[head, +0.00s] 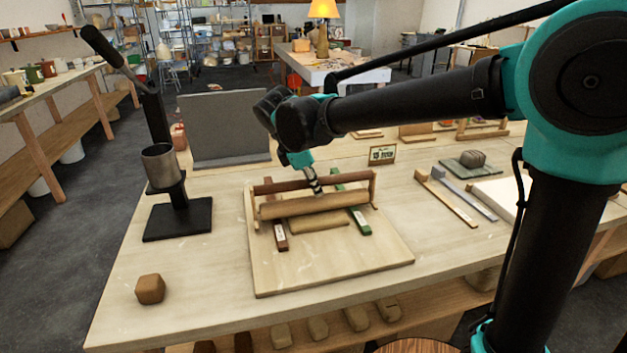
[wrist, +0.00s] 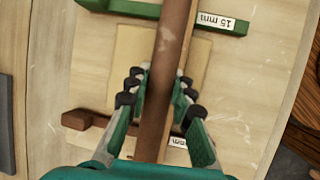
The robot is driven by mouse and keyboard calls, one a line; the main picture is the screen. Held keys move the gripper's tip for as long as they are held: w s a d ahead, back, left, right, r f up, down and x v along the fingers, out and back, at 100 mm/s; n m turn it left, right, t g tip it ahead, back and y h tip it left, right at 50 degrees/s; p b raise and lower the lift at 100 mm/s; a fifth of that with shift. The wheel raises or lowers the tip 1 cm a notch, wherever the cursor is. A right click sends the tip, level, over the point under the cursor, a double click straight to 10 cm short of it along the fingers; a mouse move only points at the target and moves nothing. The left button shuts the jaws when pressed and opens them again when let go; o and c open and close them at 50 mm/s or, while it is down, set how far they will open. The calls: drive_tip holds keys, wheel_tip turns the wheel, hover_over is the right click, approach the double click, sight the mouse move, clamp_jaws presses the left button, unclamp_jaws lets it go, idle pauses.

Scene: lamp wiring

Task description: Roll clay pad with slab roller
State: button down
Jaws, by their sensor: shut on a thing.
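The slab roller stands on a pale board (head: 285,275), with a dark brown handle bar (head: 275,187) above a pale wooden roller (head: 285,208). The tan clay pad (head: 318,222) lies flat beneath and in front of the roller, between a brown rail (head: 280,239) and a green rail (head: 361,222). My gripper (head: 316,190) comes down from above and is shut on the handle bar near its middle. In the wrist view, the fingers (wrist: 160,82) sit on both sides of the bar (wrist: 168,50). The green rail there reads 15 mm (wrist: 215,20); the brown rail (wrist: 85,120) is partly hidden.
A brown clay lump (head: 150,289) sits at the front left of the table. A black stand with a metal cup (head: 160,165) is behind it. A grey panel (head: 225,130) and small sign (head: 382,154) stand behind the board. Tools lie at right (head: 450,200).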

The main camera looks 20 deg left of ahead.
drive_tip(key=shift+s+d+f, duration=0.1)
drive_tip(key=shift+s+d, duration=0.35)
drive_tip(key=shift+s, duration=0.25)
drive_tip(key=shift+s+d+r, duration=0.1)
drive_tip(key=shift+s+d, duration=0.3)
drive_tip(key=shift+s, duration=0.3)
drive_tip(key=shift+s+d+f, duration=0.1)
drive_tip(key=shift+s+d, duration=0.35)
drive_tip(key=shift+s, duration=0.25)
drive_tip(key=shift+w, duration=0.1)
drive_tip(key=shift+w+a, duration=0.45)
drive_tip(key=shift+w, duration=0.3)
drive_tip(key=shift+w+a, duration=0.45)
drive_tip(key=shift+w, duration=0.25)
drive_tip(key=shift+w+a+f, duration=0.1)
drive_tip(key=shift+w+a, duration=0.55)
drive_tip(key=shift+w, duration=0.35)
drive_tip(key=shift+w+a+f, duration=0.1)
drive_tip(key=shift+w+a, duration=0.5)
drive_tip(key=shift+w, duration=0.35)
drive_tip(key=shift+w+a, duration=0.65)
drive_tip(key=shift+w, duration=0.35)
drive_tip(key=shift+w+a, duration=0.45)
drive_tip(key=shift+w, duration=0.3)
drive_tip(key=shift+w+a, duration=0.45)
drive_tip(key=shift+w, duration=0.3)
drive_tip(key=shift+s, duration=0.1)
